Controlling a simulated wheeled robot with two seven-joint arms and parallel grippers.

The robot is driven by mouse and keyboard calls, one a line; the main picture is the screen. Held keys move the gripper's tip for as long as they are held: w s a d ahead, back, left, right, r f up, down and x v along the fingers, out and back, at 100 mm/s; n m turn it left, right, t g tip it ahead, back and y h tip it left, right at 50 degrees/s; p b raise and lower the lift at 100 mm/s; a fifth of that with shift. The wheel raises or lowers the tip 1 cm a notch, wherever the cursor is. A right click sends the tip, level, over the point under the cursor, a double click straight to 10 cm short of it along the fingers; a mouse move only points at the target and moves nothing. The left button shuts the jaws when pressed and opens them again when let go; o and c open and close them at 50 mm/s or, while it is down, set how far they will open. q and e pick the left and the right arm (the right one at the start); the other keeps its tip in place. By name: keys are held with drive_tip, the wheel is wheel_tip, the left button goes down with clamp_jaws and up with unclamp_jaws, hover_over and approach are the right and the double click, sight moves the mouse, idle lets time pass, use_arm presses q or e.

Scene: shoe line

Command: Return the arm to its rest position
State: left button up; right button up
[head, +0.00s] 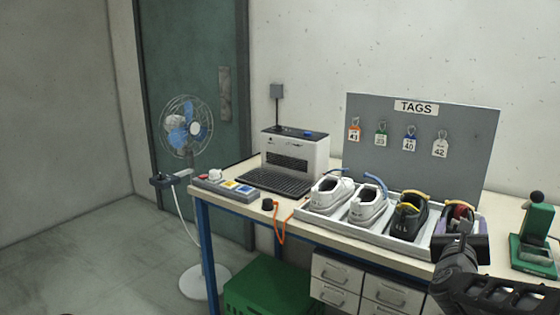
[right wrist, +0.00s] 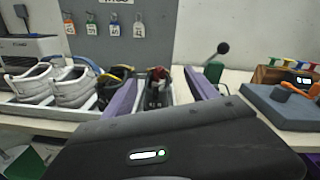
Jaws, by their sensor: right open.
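My right arm (head: 468,285) comes in from the bottom right of the head view. Its right gripper (head: 456,223) is in front of the tray's right end, overlapping the rightmost dark shoe in the picture. In the right wrist view the right gripper (right wrist: 161,76) shows two purple fingers spread apart with nothing held between them. The dark shoe with red (right wrist: 157,88) shows beyond the gap, with no clear contact. My left gripper is not in view.
A white tray (head: 385,240) on the table holds two white shoes (head: 368,205) and two dark shoes. Behind stands a grey TAGS board (head: 420,140) with several tags. A printer (head: 295,155), a fan (head: 186,128) and a green stand (head: 530,250) are nearby. Floor at left is clear.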

drive_tip(key=w+a+f+n+g+y+p, duration=0.1)
drive_tip(key=a+f+n+y, duration=0.2)
drive_tip(key=a+f+n, duration=0.45)
drive_tip(key=a+f+n+y, duration=0.3)
drive_tip(key=a+f+n, duration=0.1)
drive_tip(key=f+n, duration=0.5)
drive_tip(key=s+a+f+n+g+y+p, duration=0.1)
drive_tip(key=s+a+f+n+g+y, duration=0.15)
drive_tip(key=a+f+n, duration=0.45)
drive_tip(key=s+a+f+n+g+y+p, duration=0.1)
drive_tip(key=s+a+f+n+g+y, duration=0.1)
drive_tip(key=s+a+f+n, duration=0.45)
drive_tip(key=s+a+f+n+g+y+p, duration=0.1)
drive_tip(key=s+a+f, duration=0.3)
drive_tip(key=s, duration=0.4)
drive_tip(key=s+a+f+n+g+y+p, duration=0.1)
drive_tip(key=s+a+f+n+g, duration=0.3)
drive_tip(key=s+f, duration=0.3)
drive_tip(key=s+a+f+n+g+y+p, duration=0.1)
drive_tip(key=s+a+f, duration=0.4)
drive_tip(key=s, duration=0.5)
drive_tip(key=shift+s+f+n+g+y, duration=0.25)
drive_tip(key=shift+n+g+y, duration=0.2)
drive_tip(key=shift+n+g, duration=0.65)
drive_tip(key=shift+w+a, duration=0.1)
drive_tip(key=shift+w, duration=0.05)
